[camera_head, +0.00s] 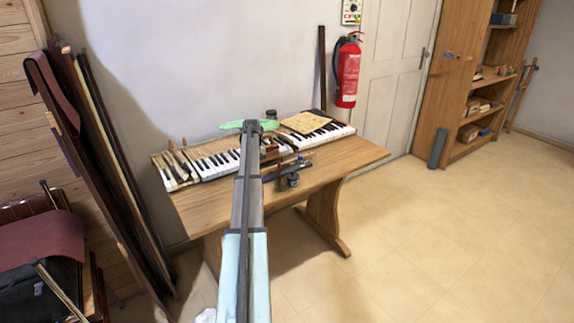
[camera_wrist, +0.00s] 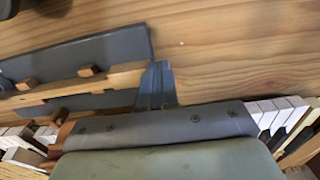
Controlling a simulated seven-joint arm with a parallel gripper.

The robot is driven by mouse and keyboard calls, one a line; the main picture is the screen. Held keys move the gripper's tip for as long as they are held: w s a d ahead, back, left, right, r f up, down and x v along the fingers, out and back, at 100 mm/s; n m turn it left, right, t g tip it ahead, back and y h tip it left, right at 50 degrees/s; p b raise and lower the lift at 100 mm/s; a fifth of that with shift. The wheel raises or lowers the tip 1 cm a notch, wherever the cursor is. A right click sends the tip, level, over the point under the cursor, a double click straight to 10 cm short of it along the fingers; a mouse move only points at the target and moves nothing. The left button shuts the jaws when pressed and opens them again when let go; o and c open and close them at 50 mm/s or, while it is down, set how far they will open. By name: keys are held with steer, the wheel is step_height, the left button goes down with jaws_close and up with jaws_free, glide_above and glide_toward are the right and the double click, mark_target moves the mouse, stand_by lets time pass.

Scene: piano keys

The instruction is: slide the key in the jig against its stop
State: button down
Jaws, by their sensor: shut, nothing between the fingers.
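The jig (camera_wrist: 95,53) is a dark grey plate on the wooden table, at the left of the wrist view, with small brown blocks on it. The key (camera_wrist: 85,88) is a long, pale wooden bar lying along the jig. Its left part runs out of frame. My gripper (camera_wrist: 157,84) is shut and empty, its grey fingers together just right of the key's right end. They look very close to that end; I cannot tell whether they touch. Which block is the stop is not clear. In the head view my arm hides part of the work area.
The keyboard (camera_head: 215,163) with white and black keys runs along the table's back, below my gripper in the wrist view. A dark tool (camera_head: 291,180) stands at the table's front edge. Bare tabletop (camera_head: 345,158) lies to the right. A fire extinguisher (camera_head: 347,72) hangs behind.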

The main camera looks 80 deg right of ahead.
steer(key=shift+s+d, duration=0.8)
steer(key=shift+d, duration=0.05)
stand_by(1.7)
steer(key=shift+w+a, duration=0.1)
steer(key=shift+a, duration=0.05)
steer(key=shift+w+a, duration=0.3)
steer(key=shift+r, duration=0.1)
steer(key=shift+r, duration=3.4)
